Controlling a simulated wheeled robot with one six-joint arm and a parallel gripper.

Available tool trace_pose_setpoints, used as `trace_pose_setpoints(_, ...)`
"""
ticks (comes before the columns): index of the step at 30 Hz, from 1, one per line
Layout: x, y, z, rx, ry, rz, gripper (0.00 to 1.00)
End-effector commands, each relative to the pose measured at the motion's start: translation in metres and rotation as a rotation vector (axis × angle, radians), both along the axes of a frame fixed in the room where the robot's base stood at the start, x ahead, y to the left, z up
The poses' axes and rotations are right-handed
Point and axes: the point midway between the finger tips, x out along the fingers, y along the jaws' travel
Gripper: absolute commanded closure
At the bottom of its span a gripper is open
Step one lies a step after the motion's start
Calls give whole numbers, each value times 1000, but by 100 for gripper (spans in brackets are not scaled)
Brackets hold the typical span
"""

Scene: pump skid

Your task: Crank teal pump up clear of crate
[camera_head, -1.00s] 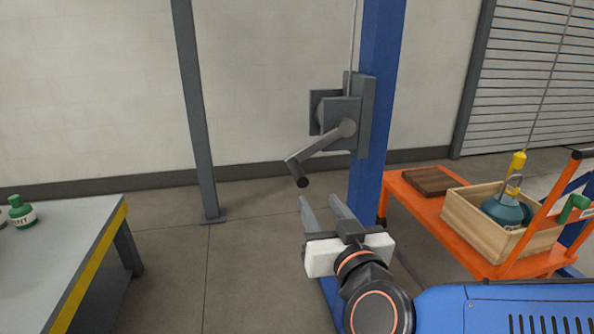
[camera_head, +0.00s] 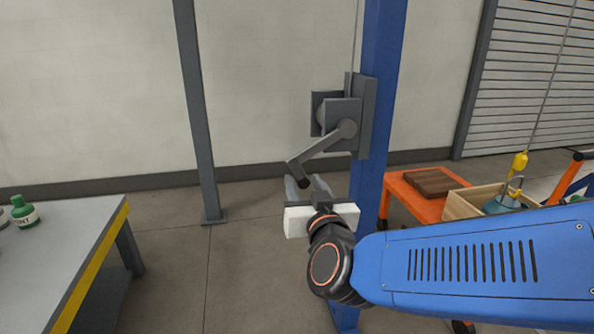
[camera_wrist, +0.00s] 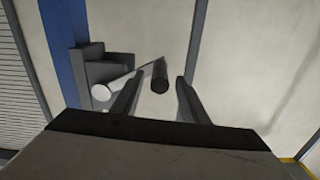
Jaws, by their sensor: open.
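The grey winch (camera_head: 342,118) is fixed to the blue post (camera_head: 376,150). Its crank arm (camera_head: 322,155) slants down to the left and ends in a dark grip (camera_head: 298,175). My gripper (camera_head: 308,186) is open and empty, just below the grip in the head view. In the wrist view, the grip (camera_wrist: 159,78) shows ahead, between the two open fingers (camera_wrist: 158,92); I cannot tell whether they touch it. The teal pump (camera_head: 505,202) sits in the wooden crate (camera_head: 462,203), with the yellow hook (camera_head: 520,161) at its top ring.
An orange cart (camera_head: 408,202) carries the crate and a brown board (camera_head: 434,181). A grey workbench (camera_head: 70,245) with a green bottle (camera_head: 24,213) stands at the left. A grey upright (camera_head: 197,120) stands behind. The floor between bench and post is clear.

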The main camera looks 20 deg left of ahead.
Motion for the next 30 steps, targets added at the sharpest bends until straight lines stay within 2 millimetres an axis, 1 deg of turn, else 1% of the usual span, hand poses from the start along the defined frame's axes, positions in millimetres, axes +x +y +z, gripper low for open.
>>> trace_pose_setpoints(1, 9, 4, -1, -2, 1, -3, 60)
trace_pose_setpoints(6, 33, 19, -1, -2, 0, -2, 60)
trace_pose_setpoints(12, 53, 32, -1, -1, 0, -1, 60)
trace_pose_setpoints(18, 62, 38, 0, -1, 1, 0, 60)
trace_pose_setpoints(26, 62, 38, 0, -1, 1, 0, 60)
trace_pose_setpoints(29, 62, 38, 0, -1, 1, 0, 81)
trace_pose_setpoints(30, 62, 38, 0, -1, 1, 0, 91)
